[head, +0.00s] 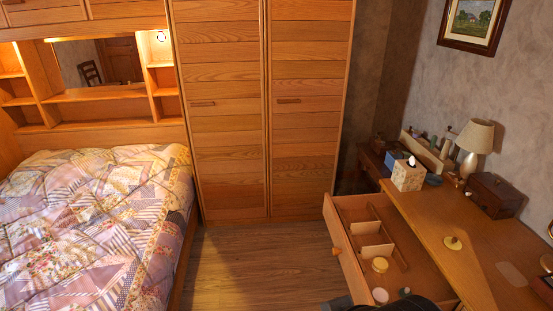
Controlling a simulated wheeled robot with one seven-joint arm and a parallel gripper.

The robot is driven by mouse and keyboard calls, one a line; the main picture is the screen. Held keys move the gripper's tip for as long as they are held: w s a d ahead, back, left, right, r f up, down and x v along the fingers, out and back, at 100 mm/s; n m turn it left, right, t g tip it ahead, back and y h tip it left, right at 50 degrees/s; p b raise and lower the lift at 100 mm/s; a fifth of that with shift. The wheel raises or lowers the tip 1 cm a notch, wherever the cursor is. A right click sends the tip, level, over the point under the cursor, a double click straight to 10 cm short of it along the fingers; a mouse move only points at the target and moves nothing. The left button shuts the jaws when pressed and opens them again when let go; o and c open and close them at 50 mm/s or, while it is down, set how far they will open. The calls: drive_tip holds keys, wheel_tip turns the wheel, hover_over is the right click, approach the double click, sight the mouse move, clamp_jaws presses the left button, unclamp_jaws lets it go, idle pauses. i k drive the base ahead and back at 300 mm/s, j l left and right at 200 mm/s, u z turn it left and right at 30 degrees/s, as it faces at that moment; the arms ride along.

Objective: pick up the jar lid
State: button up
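A yellowish round lid with a small knob, which looks like the jar lid (453,243), lies on the wooden dresser top (425,215), knob up. Below it, the open drawer (345,250) holds a round, pale-topped jar-like item (380,265) and another round one (380,296) nearer me. I cannot tell whether either is an open jar. My gripper is not clearly in view; only dark parts, which seem to be my arm, show at the bottom edge over the drawer's near end.
A tissue box (408,174), a lamp (474,140) and a dark wooden box (495,195) stand along the dresser's back. The drawer juts left into the room. A bed (90,225) is at left, a tall wardrobe (265,110) behind. The floor (260,265) between is clear.

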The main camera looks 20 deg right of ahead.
sight(453, 243)
drive_tip(key=z, duration=1.35)
